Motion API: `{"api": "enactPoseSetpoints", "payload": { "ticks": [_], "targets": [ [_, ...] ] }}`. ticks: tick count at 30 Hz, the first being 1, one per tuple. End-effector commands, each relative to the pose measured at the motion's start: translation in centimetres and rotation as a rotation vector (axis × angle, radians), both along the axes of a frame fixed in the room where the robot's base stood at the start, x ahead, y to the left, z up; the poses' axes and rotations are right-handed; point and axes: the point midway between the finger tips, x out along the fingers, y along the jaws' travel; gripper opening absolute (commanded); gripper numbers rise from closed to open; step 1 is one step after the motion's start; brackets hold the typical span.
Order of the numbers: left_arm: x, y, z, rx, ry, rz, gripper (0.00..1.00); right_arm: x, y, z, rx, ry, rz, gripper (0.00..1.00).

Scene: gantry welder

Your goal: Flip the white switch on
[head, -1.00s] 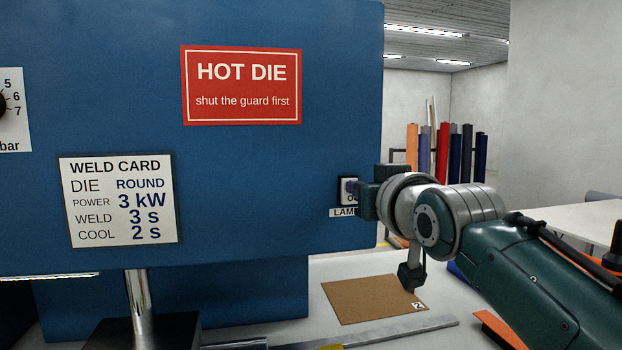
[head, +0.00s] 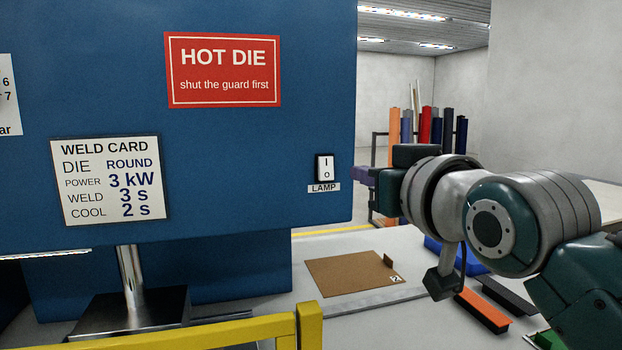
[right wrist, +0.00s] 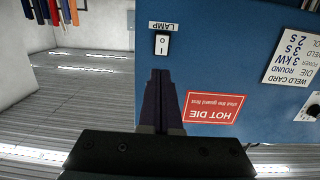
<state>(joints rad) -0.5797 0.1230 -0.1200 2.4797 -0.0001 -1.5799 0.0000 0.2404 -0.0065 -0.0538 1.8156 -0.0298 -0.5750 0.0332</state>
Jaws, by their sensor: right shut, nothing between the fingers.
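The white rocker switch (head: 324,168) sits in a dark frame on the blue machine front, above a LAMP label (head: 323,188). It bears I at the top and O below. I cannot tell which half is pressed in. My right gripper (head: 362,175) is shut and empty, to the right of the switch and apart from it in the head view. In the right wrist view the picture is upside down. There the switch (right wrist: 162,44) shows just beyond the tips of the shut purple fingers (right wrist: 161,73). My left gripper is not in view.
The blue machine (head: 250,150) carries a red HOT DIE sign (head: 223,69) and a weld card (head: 110,180). A yellow rail (head: 200,333) crosses the front. A brown board (head: 345,275) lies on the bench below. Coloured rolls (head: 430,127) stand behind my right arm.

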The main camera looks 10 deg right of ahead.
Motion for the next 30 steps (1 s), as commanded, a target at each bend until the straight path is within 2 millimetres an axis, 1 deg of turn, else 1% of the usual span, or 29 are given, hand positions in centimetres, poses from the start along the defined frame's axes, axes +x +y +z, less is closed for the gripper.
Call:
{"api": "enactPoseSetpoints", "payload": {
  "ticks": [1,3,6,10,18,20,22,23,25,26,27,29,30],
  "targets": [
    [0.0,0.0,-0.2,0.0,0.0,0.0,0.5,-0.7,0.0,-0.1,0.0,-0.001,0.0,0.0],
    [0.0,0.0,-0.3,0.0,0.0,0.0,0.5,-1.4,-0.1,0.0,0.0,0.0,0.0,0.0],
    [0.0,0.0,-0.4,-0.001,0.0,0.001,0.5,-2.0,-0.1,0.1,0.0,0.0,0.0,0.0],
    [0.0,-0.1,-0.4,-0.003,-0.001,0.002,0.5,-2.3,-0.1,0.2,0.0,0.0,0.0,0.0],
    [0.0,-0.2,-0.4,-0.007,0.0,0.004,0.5,-2.3,-0.1,0.2,0.0,0.0,0.0,0.0],
    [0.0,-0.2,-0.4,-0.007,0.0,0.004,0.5,-2.5,-0.1,-0.1,-0.001,0.011,0.0,0.0],
    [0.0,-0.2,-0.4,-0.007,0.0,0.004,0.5,-3.3,-0.1,-1.5,-0.007,0.057,0.001,0.0],
    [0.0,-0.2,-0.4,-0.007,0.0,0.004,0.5,-3.9,-0.1,-2.4,-0.011,0.091,0.003,0.0],
    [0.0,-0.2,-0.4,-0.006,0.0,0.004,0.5,-6.0,-0.2,-5.5,-0.026,0.202,0.008,0.0],
    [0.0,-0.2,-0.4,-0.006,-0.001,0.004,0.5,-7.3,-0.2,-7.1,-0.034,0.264,0.011,0.0],
    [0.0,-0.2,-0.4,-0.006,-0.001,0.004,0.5,-9.3,-0.2,-9.3,-0.046,0.355,0.016,0.0],
    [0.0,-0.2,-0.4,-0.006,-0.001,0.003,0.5,-12.8,-0.2,-12.4,-0.063,0.494,0.027,0.0],
    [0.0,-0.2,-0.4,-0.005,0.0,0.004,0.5,-15.2,-0.2,-14.2,-0.075,0.585,0.034,0.0]
  ]
}}
